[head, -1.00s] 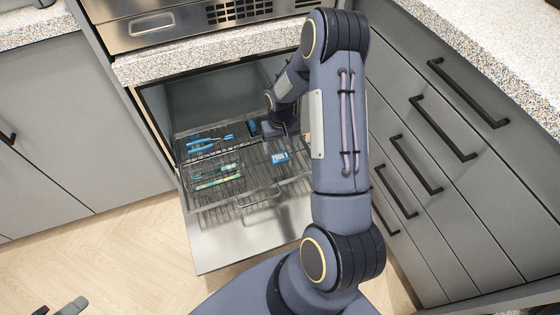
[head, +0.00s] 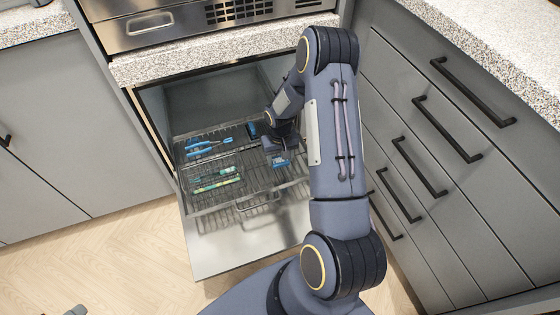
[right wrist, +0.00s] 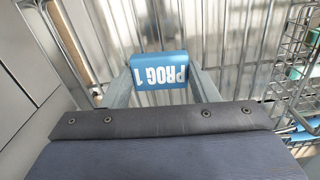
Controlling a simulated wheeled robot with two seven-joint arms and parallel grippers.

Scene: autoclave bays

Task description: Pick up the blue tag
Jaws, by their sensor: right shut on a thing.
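In the head view the tag (head: 281,162) shows just below my right gripper (head: 276,150), over the right part of the wire rack (head: 215,208). I cannot tell whether the tag still touches the rack. At the lower left edge of the head view, a small grey piece may be my left gripper's tip, too little to read.
The rack stands over the open bay door (head: 235,248). Blue-handled pliers (head: 205,147) and a green-and-white tool (head: 217,180) lie on the rack's left side. Drawers with black handles (head: 420,167) stand close on the right, and a stone counter (head: 220,62) overhangs the bay.

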